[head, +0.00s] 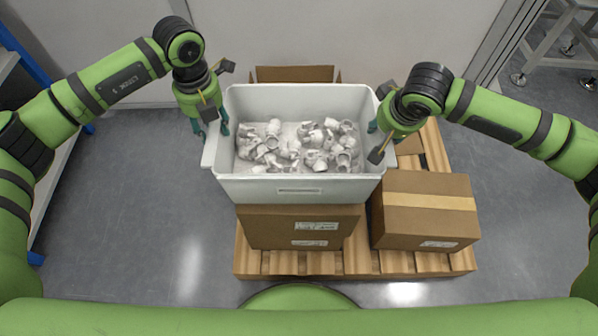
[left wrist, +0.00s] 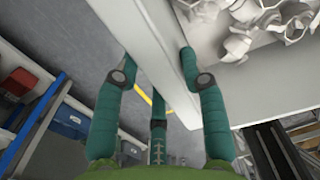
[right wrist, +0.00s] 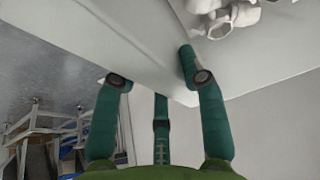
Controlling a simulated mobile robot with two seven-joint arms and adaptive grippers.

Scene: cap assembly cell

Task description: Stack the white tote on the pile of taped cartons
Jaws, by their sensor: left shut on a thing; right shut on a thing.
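The white tote (head: 300,190) is in the middle of the head view, upright, with many small white parts (head: 300,148) inside. It covers part of the cartons below it; whether it touches them I cannot tell. My left gripper (head: 211,130) is shut on the tote's left wall, which also shows between the fingers in the left wrist view (left wrist: 152,50). My right gripper (head: 380,126) is shut on the right wall, also seen in the right wrist view (right wrist: 130,45). Below are a taped carton (head: 425,215) at the right and a carton (head: 300,228) under the tote's front.
The cartons stand on a wooden pallet (head: 375,264) on a grey floor. Another carton (head: 295,74) shows behind the tote. A pale wall is at the back. A blue-framed shelf (head: 35,75) is at the left and a wheeled metal stand (head: 560,40) at the back right.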

